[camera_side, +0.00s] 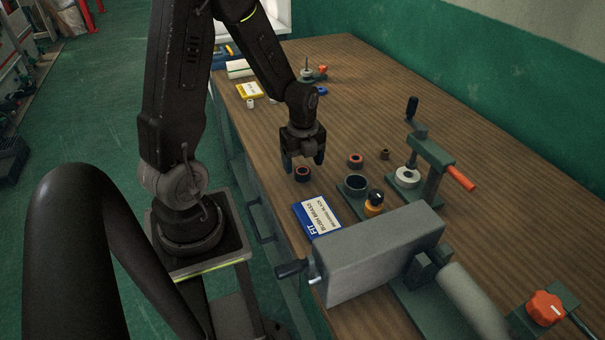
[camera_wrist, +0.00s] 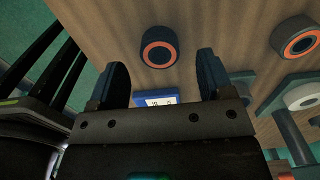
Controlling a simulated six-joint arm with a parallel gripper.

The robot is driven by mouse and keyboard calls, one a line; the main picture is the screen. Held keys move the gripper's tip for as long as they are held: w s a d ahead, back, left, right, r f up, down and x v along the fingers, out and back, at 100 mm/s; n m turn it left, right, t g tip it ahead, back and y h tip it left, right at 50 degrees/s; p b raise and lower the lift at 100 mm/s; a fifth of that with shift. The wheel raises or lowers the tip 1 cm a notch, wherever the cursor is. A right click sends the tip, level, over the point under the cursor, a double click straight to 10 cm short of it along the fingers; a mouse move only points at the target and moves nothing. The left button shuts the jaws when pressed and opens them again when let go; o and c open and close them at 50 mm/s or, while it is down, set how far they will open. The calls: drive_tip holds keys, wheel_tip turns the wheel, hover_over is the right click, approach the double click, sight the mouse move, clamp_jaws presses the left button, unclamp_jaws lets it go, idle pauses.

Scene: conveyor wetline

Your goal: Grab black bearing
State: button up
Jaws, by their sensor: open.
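A black bearing with an orange-red inner ring (camera_side: 302,173) lies on the wooden bench just below my gripper (camera_side: 303,161). In the wrist view this bearing (camera_wrist: 159,33) sits ahead of the fingertips, roughly centred across the gap between them. My gripper also shows in the wrist view (camera_wrist: 162,72), with its two fingers spread and nothing between them. A second black bearing with an orange-red ring (camera_side: 355,160) lies to the right, and it shows at the right of the wrist view (camera_wrist: 296,40). I cannot tell any contact with the near bearing.
A blue and white labelled card (camera_side: 318,217) lies in front of the near bearing. To the right are a dark cup (camera_side: 355,185), an orange bottle (camera_side: 374,204), a small brown bush (camera_side: 384,154) and a green press (camera_side: 437,165).

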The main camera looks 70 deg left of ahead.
sight(302, 174)
drive_tip(key=shift+f, duration=1.35)
drive_tip(key=shift+c, duration=0.2)
drive_tip(key=c, duration=1)
drive_tip(key=shift+r, duration=0.1)
